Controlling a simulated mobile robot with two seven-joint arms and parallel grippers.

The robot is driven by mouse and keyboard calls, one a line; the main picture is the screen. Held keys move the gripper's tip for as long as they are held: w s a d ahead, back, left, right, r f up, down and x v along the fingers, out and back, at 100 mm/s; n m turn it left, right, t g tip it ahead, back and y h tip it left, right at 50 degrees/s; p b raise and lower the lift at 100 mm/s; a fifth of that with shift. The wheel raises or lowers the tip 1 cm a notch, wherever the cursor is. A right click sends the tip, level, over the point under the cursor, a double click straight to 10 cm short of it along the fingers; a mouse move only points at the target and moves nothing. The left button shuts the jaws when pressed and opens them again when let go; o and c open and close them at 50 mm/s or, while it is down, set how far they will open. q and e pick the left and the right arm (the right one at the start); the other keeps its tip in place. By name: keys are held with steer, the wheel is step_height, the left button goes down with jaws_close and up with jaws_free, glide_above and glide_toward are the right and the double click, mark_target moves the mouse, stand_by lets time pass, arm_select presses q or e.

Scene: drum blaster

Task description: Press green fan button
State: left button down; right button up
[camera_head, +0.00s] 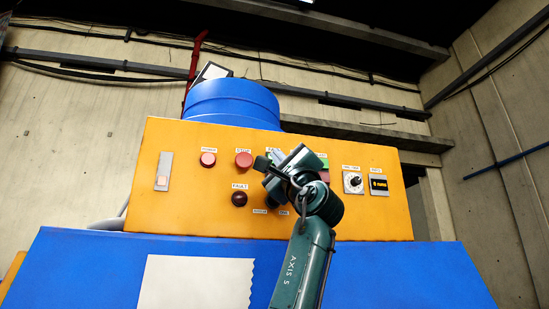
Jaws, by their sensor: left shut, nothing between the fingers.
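My left gripper (267,161) is shut and empty in front of the middle of the orange control panel (137,205). Its arm rises from the bottom of the head view and covers part of the panel. A small green patch (323,157) shows just right of the gripper, above a red patch (325,175); both are partly hidden by my wrist. I cannot tell whether the green patch is the fan button. The controls directly behind the gripper are hidden, and contact with the panel cannot be told. My right gripper is not in view.
Left of the gripper are two red buttons (243,160) and a dark red lamp (239,199). A black knob (354,181) and a black-yellow switch (379,185) are at right. The blue machine body (400,275) lies below, with a blue cylinder (230,103) behind.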

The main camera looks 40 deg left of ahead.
arm_select(q)
steer(key=shift+s+d+b, duration=0.45)
steer(key=shift+s+d, duration=0.1)
steer(key=shift+d, duration=0.1)
steer(key=s+d+b, duration=0.2)
steer(key=s+d, duration=0.1)
steer(key=shift+s+d, duration=0.15)
steer(key=shift+d, duration=0.25)
stand_by(1.0)
